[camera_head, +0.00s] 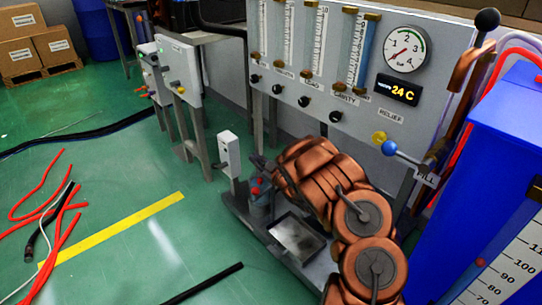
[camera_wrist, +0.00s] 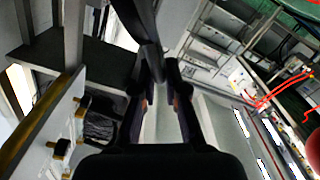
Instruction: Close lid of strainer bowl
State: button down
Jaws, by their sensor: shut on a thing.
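The strainer bowl (camera_head: 261,208) appears to be the small grey-blue vessel low on the skid in the head view, with red and blue bits at its top. My gripper (camera_head: 265,166) is just above it, at the end of my copper-coloured arm. In the wrist view my gripper (camera_wrist: 160,85) has its fingers closed together around a dark bar-like part (camera_wrist: 148,32). This part seems to belong to the strainer lid, but its outline is mostly hidden by the fingers. I cannot tell the lid's exact angle.
A small white box on a post (camera_head: 230,153) stands close left of my gripper. A square metal tray (camera_head: 297,237) lies right of the bowl. The gauge panel (camera_head: 352,60) rises behind, and a blue cabinet (camera_head: 480,180) stands right. Red hoses (camera_head: 62,215) lie on open green floor at left.

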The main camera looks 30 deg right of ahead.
jog(key=shift+s+a+f, duration=0.15)
jog(key=shift+a+f, duration=0.55)
jog(key=shift+a, duration=0.15)
jog(key=c, duration=1.2)
grip_release()
jog(key=shift+c, duration=0.2)
jog(key=s+d, duration=0.2)
jog(key=s, duration=0.9)
jog(key=shift+s+d, duration=0.2)
jog(key=shift+s, duration=0.15)
